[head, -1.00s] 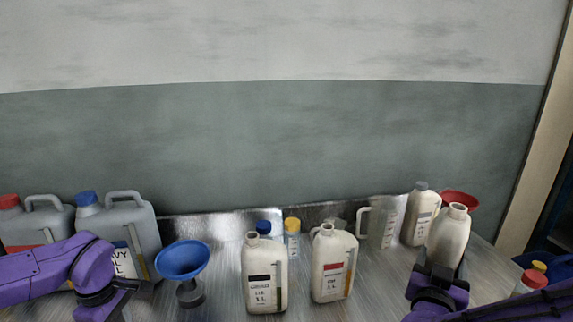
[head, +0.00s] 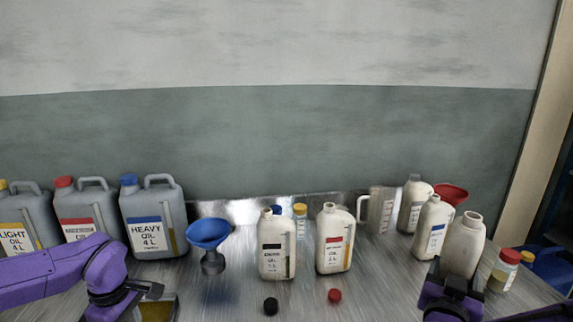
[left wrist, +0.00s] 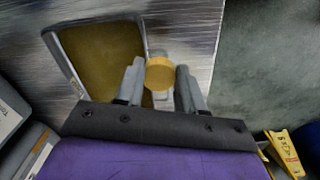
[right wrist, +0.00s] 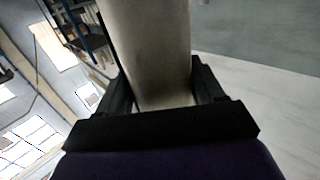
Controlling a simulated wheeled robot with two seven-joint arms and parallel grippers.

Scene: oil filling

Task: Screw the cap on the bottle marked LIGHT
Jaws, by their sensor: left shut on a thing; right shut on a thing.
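My left gripper (left wrist: 160,82) is shut on a yellow cap (left wrist: 160,70), held above a shallow tray of amber-brown liquid (left wrist: 105,55). In the head view this gripper (head: 147,291) is at lower left, near the same tray (head: 155,309). My right gripper (head: 450,284) is shut on an open white bottle (head: 466,247) at the right, close to upright. That bottle fills the middle of the right wrist view (right wrist: 150,45). Its label does not show, so I cannot read a marking. A large grey canister (head: 28,228) reads LIGHT at far left.
Uncapped bottles with black (head: 277,250) and red labels (head: 335,240) stand mid-table. A blue-label bottle (head: 431,228) is beside the held one. A black cap (head: 270,306) and red cap (head: 334,295) lie in front. A blue funnel (head: 208,233) stands left.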

